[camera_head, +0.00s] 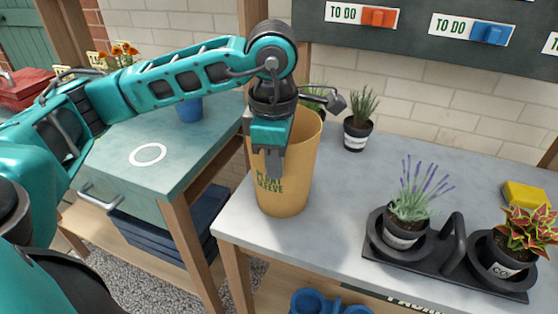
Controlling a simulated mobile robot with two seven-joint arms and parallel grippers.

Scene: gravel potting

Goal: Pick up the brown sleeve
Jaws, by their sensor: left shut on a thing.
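The brown sleeve (285,185) is a tall tan cup-like holder with green lettering, partly reading "SLEEVE". It stands upright at the left end of the grey table, and I cannot tell whether its base touches the top. My left gripper (270,165) comes down over it from above and is shut on its near upper wall. The gripper hides part of the rim and some of the lettering. My right gripper is not in view.
A small potted plant (358,132) stands right behind the sleeve. A black carrier (452,262) with a lavender pot (405,226) and a red-leaved plant (518,244) occupies the right. A yellow block (526,196) lies behind. The middle of the grey table (335,200) is clear.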

